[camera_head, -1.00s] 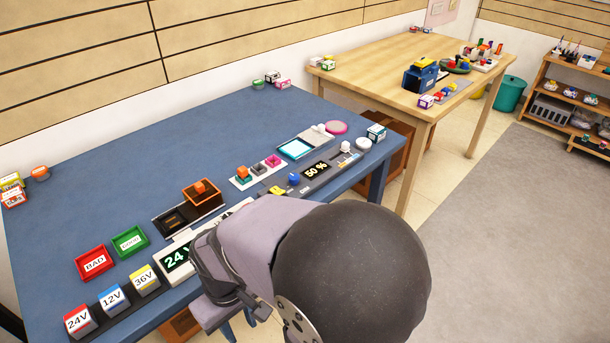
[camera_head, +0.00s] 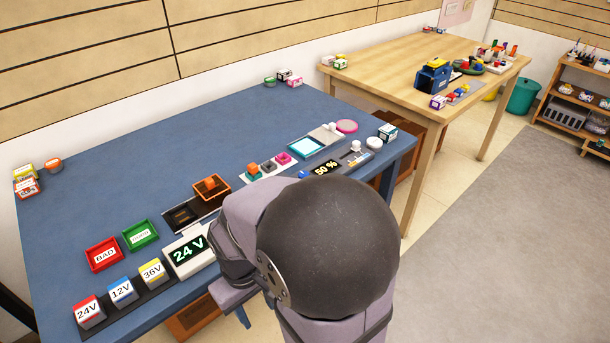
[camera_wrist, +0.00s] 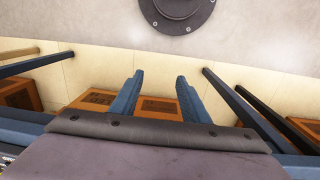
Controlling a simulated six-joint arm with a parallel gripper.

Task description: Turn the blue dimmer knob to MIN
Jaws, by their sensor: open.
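The blue dimmer knob (camera_head: 303,174) shows in the head view as a small blue patch just above my dark round arm joint, which hides part of it and its panel. The dark dimmer panel beside it has a display (camera_head: 327,168) reading "50 %". The knob's pointer and any MIN mark cannot be made out. My gripper (camera_wrist: 159,76) is open and empty in the wrist view, its two fingers apart above the floor area. The knob is not in the wrist view. In the head view the fingers are hidden behind my arm.
The blue table (camera_head: 110,175) holds a "24 V" meter (camera_head: 188,250), red (camera_head: 103,254) and green (camera_head: 140,234) trays, labelled blocks, an orange open box (camera_head: 211,188) and coloured buttons (camera_head: 268,166). A wooden table (camera_head: 400,65) stands behind. Orange-brown crates (camera_wrist: 100,98) show below in the wrist view.

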